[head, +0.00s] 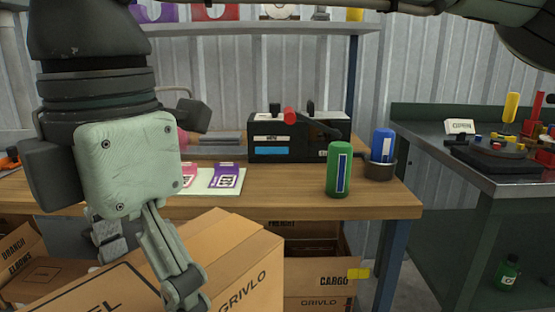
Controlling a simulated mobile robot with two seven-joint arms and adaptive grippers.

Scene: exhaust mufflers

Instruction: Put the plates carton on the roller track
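A tan carton (247,273) marked "GRIVLO" is at the bottom, in front of the workbench. Another face carries a cut-off word ending in "EL". I cannot read "plates" on it. My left gripper (150,268) points down at this carton from the upper left. One finger crosses in front of the carton and the other is further left, partly behind its edge. The fingers are apart, but the picture does not show whether they clamp the carton. My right gripper is out of view. I cannot make out a roller track.
A wooden workbench (290,205) holds a black machine (285,140), a green can (340,170) and a blue can (382,145). Several cartons, one marked "CARGO" (318,280), sit below it. A green-framed bench (430,150) stands right, with a green bottle (507,271) below.

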